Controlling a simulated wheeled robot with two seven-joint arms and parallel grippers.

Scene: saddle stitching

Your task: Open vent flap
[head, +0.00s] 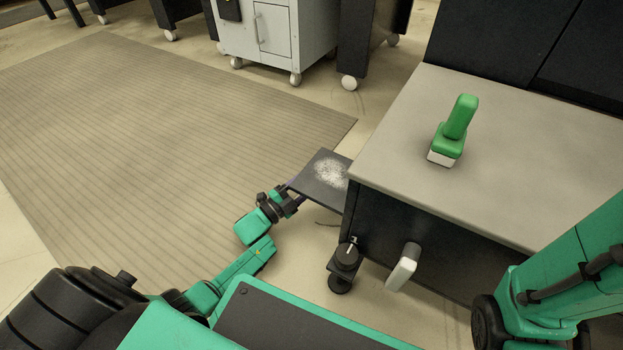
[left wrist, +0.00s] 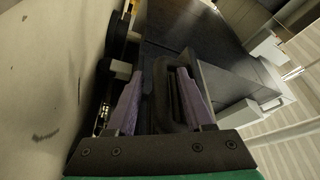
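A dark flat panel, which looks like the vent flap (head: 318,192), juts out from the left side of the dark machine (head: 405,235). White powder (head: 331,172) lies on the panel. My left gripper (head: 291,196) is at the panel's outer edge. In the left wrist view, the purple fingers of my left gripper (left wrist: 165,92) stand apart on either side of a black looped handle (left wrist: 160,105). A narrow gap shows beside the left finger; contact on the right is unclear. My right arm enters at the right of the head view, but its gripper is out of view.
A ribbed mat (head: 150,130) leaves free floor at left. A grey wheeled cabinet (head: 262,30) stands behind.

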